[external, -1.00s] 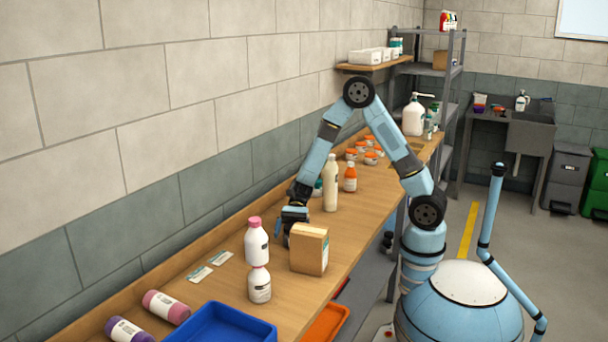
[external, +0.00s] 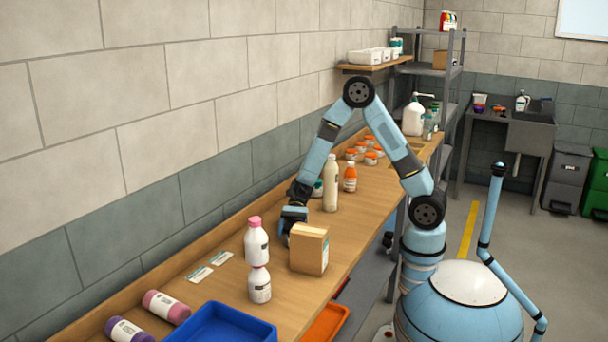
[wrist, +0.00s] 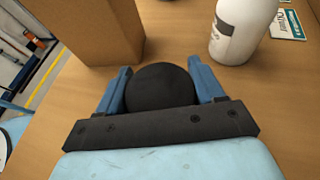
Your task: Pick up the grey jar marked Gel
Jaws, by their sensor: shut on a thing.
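My gripper (external: 291,222) is low over the wooden bench, behind and left of a cardboard box. In the wrist view, its two blue fingers stand on either side of a round, dark lid or jar top (wrist: 160,82) and are shut on it. I see this thing from above only, so its side and any Gel label are hidden. In the external view, the box and my gripper hide it.
The cardboard box (external: 309,250) stands close beside my gripper; it also fills the upper left of the wrist view (wrist: 88,28). A white bottle with a pink cap (external: 256,243) is near too. A tall cream bottle (external: 331,185) stands behind. A blue tray (external: 232,325) lies in front.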

